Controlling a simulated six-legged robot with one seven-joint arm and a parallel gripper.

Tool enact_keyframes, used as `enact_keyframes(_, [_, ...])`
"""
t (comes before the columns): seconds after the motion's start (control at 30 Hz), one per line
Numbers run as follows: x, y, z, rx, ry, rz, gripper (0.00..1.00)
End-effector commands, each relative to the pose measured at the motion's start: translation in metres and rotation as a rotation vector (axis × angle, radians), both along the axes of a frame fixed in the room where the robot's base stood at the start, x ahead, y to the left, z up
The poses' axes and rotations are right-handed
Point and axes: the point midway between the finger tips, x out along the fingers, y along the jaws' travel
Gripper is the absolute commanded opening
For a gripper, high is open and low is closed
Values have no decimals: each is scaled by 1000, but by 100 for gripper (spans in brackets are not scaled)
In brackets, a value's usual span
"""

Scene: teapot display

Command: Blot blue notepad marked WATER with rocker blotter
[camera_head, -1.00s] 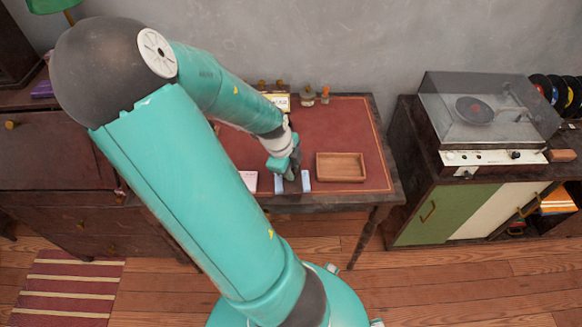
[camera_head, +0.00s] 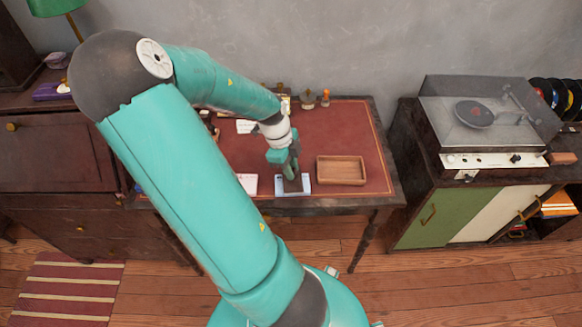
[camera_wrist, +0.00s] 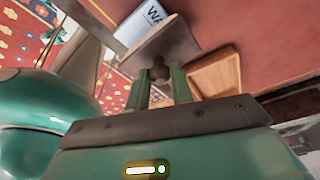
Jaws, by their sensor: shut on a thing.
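The light-blue notepad (camera_head: 305,187) lies near the front edge of the desk, left of a wooden tray. In the wrist view it shows beyond the blotter, with the letters "WA" on its visible part (camera_wrist: 133,30); the rest is covered. My gripper (camera_head: 290,172) points down over the notepad. In the wrist view its green fingers (camera_wrist: 161,82) are shut on the dark round knob of the rocker blotter (camera_wrist: 165,42), which has a grey-brown plate. The blotter (camera_head: 292,185) overlaps the notepad in the head view. I cannot tell whether they touch.
The shallow wooden tray (camera_head: 341,170) stands just right of the notepad. A pinkish-white pad (camera_head: 248,183) lies to its left. Small bottles (camera_head: 308,99) stand at the back of the red-topped desk (camera_head: 372,145). A record player (camera_head: 478,118) is on the cabinet at right.

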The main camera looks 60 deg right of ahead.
Motion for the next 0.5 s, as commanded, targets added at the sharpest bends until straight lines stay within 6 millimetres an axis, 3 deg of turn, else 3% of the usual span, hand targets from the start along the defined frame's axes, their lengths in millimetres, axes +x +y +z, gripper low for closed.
enact_keyframes(0.5, [0,0,29,-1,-1,1,3])
